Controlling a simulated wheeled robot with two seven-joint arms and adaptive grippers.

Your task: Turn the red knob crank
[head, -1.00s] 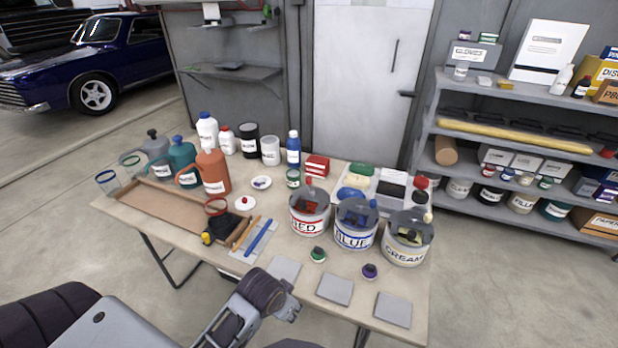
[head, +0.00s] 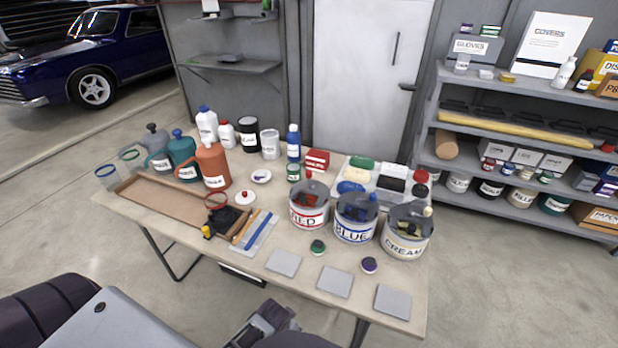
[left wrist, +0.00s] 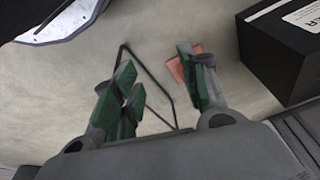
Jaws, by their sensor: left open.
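A small red knob (head: 243,194) sits on a white round piece (head: 245,198) in the middle of the table, in the head view. I cannot tell whether it is a crank. A green knob (head: 317,247) and a purple knob (head: 369,265) are near the front edge. My left gripper (left wrist: 157,68) is open in the left wrist view, its green-padded fingers apart over grey floor. A pinkish piece (left wrist: 176,69) shows beside the right-hand finger; I cannot tell whether they touch. My right gripper is not seen.
Cans marked red (head: 308,218), blue (head: 355,231) and cream (head: 404,246) stand on the right of the table (head: 215,235). Grey square pads (head: 335,282) lie along the front edge. A black box (left wrist: 285,50) is close on the right in the left wrist view.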

